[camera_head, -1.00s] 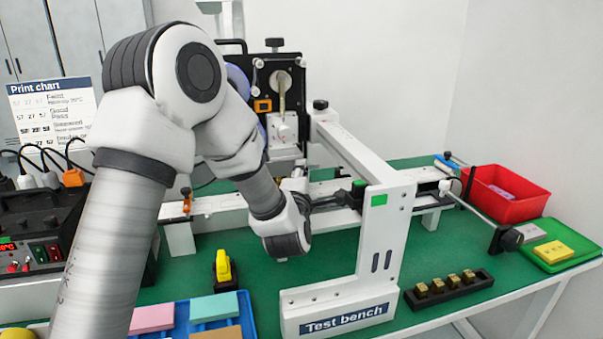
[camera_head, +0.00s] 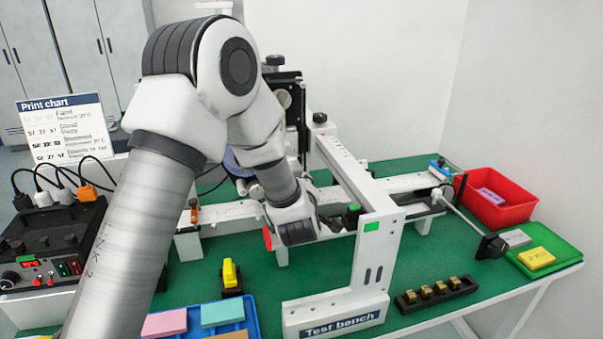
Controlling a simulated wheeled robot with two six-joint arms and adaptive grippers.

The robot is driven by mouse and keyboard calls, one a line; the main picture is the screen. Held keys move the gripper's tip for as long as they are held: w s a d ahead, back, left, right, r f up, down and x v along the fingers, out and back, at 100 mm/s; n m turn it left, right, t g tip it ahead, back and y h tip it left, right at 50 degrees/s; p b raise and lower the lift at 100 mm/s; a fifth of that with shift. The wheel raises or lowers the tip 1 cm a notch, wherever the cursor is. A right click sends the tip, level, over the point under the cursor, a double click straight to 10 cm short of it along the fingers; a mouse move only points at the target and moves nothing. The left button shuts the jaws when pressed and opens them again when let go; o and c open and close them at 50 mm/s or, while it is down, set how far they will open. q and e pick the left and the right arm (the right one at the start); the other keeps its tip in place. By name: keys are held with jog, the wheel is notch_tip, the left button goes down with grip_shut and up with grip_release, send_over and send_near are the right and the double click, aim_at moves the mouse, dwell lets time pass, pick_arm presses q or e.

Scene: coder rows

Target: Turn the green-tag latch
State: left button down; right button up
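A white "Test bench" frame (camera_head: 362,262) stands on the green table, with a green tag (camera_head: 371,227) on its upright. A small black latch part with some green (camera_head: 352,213) shows just behind and left of that upright. My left arm comes in from the left across the view. Its wrist hangs left of the upright, and my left gripper (camera_head: 332,222) points right toward the latch part. The fingers are small, dark and mostly hidden by the wrist, so I cannot tell whether they touch it or are open. My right gripper is not in view.
A white rail (camera_head: 405,184) runs behind the upright. A black strip with several brass pieces (camera_head: 436,291), a green tray (camera_head: 556,254) and a red bin (camera_head: 515,212) lie right. A yellow-topped switch (camera_head: 231,276) and blue tray (camera_head: 252,318) stand front left. My arm covers part of the black-panelled machine (camera_head: 291,100).

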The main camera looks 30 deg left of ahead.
pick_arm(q)
jog(key=shift+w+d+r+m+g+y+p, duration=0.1)
jog(key=shift+m+g+y+p, duration=0.3)
jog(key=shift+m+g+p, duration=1.25)
jog(key=shift+w+d+r+m+t+y+p, duration=0.1)
jog(key=shift+m+y+p, duration=0.6)
jog(key=shift+p, duration=2.15)
jog(key=shift+f+m+h, duration=0.1)
jog(key=shift+m+h, duration=0.2)
jog(key=shift+m, duration=0.05)
jog(key=c, duration=1)
grip_release()
jog(key=shift+o, duration=0.2)
jog(key=v, duration=0.7)
jog(key=shift+s, duration=0.2)
